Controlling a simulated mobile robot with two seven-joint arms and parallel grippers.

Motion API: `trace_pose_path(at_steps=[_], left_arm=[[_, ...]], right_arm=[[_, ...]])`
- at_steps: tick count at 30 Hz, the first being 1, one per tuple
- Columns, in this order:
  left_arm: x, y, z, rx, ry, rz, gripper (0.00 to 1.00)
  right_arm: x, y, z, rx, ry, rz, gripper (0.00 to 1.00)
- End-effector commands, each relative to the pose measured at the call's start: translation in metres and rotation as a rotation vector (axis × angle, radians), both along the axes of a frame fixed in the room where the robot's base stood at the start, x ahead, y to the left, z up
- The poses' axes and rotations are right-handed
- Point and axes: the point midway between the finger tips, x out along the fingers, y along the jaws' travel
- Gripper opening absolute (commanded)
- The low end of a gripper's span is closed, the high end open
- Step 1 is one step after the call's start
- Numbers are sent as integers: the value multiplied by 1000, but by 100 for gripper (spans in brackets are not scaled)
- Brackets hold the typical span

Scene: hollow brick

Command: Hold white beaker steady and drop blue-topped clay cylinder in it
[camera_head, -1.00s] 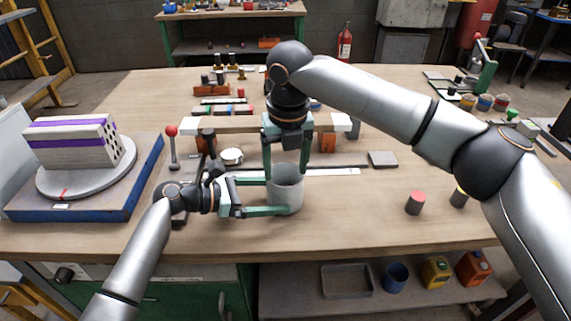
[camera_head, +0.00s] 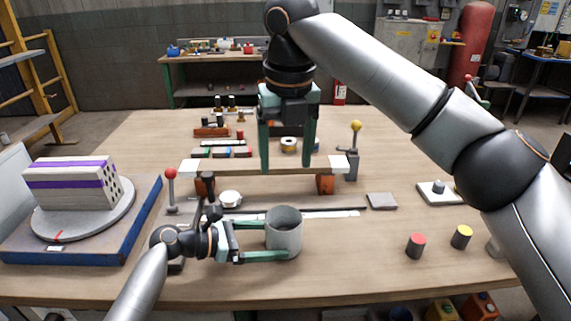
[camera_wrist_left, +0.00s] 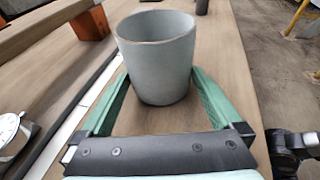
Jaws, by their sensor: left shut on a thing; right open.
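The white beaker (camera_head: 284,238), pale grey in this light, stands upright on the table; it also shows in the left wrist view (camera_wrist_left: 157,60). My left gripper (camera_head: 276,241) comes from the left, with one green finger on each side of the beaker, and is shut on it. In the left wrist view its fingers (camera_wrist_left: 160,85) flank the beaker's wall. My right gripper (camera_head: 287,167) is open and empty, pointing down above and behind the beaker. I see no blue-topped clay cylinder; the beaker's bottom is hidden from view.
A red-topped cylinder (camera_head: 416,246) and a yellow-topped cylinder (camera_head: 461,237) stand to the right. A raised pale bar (camera_head: 232,170) spans behind the beaker. A turntable (camera_head: 90,217) with a striped brick stands at the left.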

Motion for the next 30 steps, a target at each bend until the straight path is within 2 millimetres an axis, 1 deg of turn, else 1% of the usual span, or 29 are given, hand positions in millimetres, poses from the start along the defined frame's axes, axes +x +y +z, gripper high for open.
trace_pose_path(at_steps=[1, 4, 5, 11, 14, 17, 24, 27, 30], left_arm=[[-2, -1, -4, 5, 6, -4, 68], [-2, -1, -4, 4, 6, -4, 68], [-2, -1, -4, 4, 6, -4, 100], [-1, 0, -2, 3, 4, -3, 100], [-2, 4, -1, 2, 3, -1, 100], [-5, 17, 3, 3, 3, 1, 100], [-20, 64, 18, 6, 2, 1, 100], [-26, 82, 24, 5, 3, 0, 100], [-30, 96, 28, 6, 3, -1, 100]], right_arm=[[0, 0, 0, 0, 0, 0, 74], [0, 0, 0, 0, 0, 0, 74], [0, 0, 0, 0, 0, 0, 74], [0, 0, -1, 0, 0, 0, 74], [0, 0, -1, 0, 0, 0, 74], [0, 0, -1, 0, 0, 0, 74], [0, 0, -1, 0, 0, 0, 74], [0, 0, -1, 0, 0, 0, 74], [0, 0, -1, 0, 0, 0, 74]])
